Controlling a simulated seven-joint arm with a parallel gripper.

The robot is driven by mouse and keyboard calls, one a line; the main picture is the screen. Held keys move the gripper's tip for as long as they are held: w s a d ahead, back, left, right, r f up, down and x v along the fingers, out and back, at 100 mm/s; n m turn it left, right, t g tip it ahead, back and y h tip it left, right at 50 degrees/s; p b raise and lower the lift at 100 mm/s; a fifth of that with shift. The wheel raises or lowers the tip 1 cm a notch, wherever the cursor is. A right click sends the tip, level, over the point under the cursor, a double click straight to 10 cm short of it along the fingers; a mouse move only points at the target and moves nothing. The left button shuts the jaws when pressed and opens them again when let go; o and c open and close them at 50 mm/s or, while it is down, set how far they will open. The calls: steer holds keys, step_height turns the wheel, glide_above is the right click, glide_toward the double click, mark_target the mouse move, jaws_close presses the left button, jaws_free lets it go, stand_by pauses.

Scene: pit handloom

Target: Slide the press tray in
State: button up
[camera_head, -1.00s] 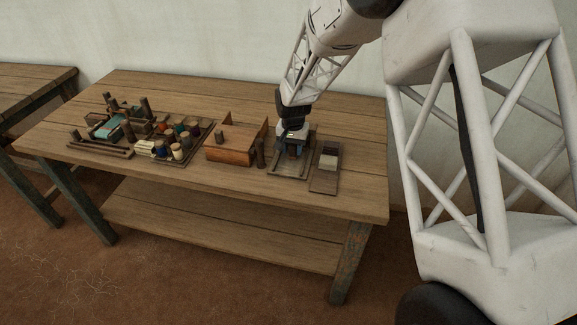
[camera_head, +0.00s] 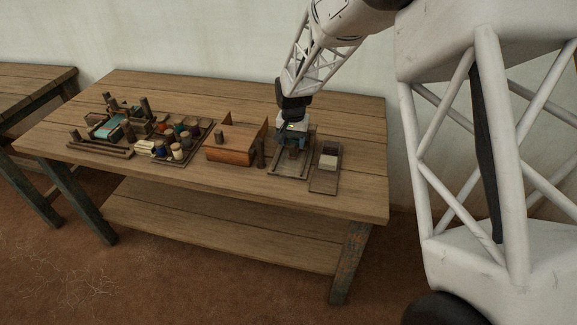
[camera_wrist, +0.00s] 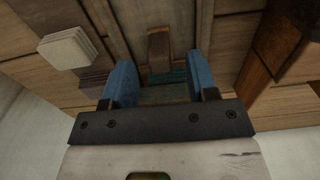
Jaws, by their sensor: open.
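The press (camera_head: 290,170), a low wooden frame, stands near the right end of the bench. In the wrist view two dark rails run lengthwise, with a wooden block or handle (camera_wrist: 158,48) between them. I take this to be part of the press tray; its full outline is hidden. A teal patch (camera_wrist: 165,77) lies nearer me, between the fingers. My gripper (camera_head: 292,147) is over the press, pointing down. Its blue fingers (camera_wrist: 161,83) are spread apart, with no object pinched between them. I cannot tell whether they touch the tray.
A board with a pale stack (camera_head: 328,162) lies just right of the press; the stack also shows in the wrist view (camera_wrist: 68,48). Left are a post (camera_head: 260,153), a wooden box (camera_head: 232,157), a spool tray (camera_head: 180,141) and a small loom (camera_head: 108,130). The front bench strip is clear.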

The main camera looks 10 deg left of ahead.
steer(key=shift+r, duration=1.6)
steer(key=shift+d+r, duration=0.1)
steer(key=shift+s+d+r, duration=0.1)
steer(key=shift+d+r, duration=0.1)
steer(key=shift+r, duration=0.05)
steer(key=s+d+r+t, duration=0.1)
steer(key=s+d+r, duration=0.7)
steer(key=d, duration=0.3)
steer(key=s+d+r, duration=0.7)
steer(key=d+r, duration=0.2)
steer(key=d, duration=0.1)
steer(key=s+d+r, duration=0.1)
steer(key=s+d, duration=0.6)
steer(key=s, duration=0.6)
steer(key=s+d+r+t, duration=0.1)
steer(key=s+d, duration=0.6)
steer(key=s, duration=0.6)
steer(key=shift+d+t, duration=0.15)
steer(key=shift+t, duration=0.15)
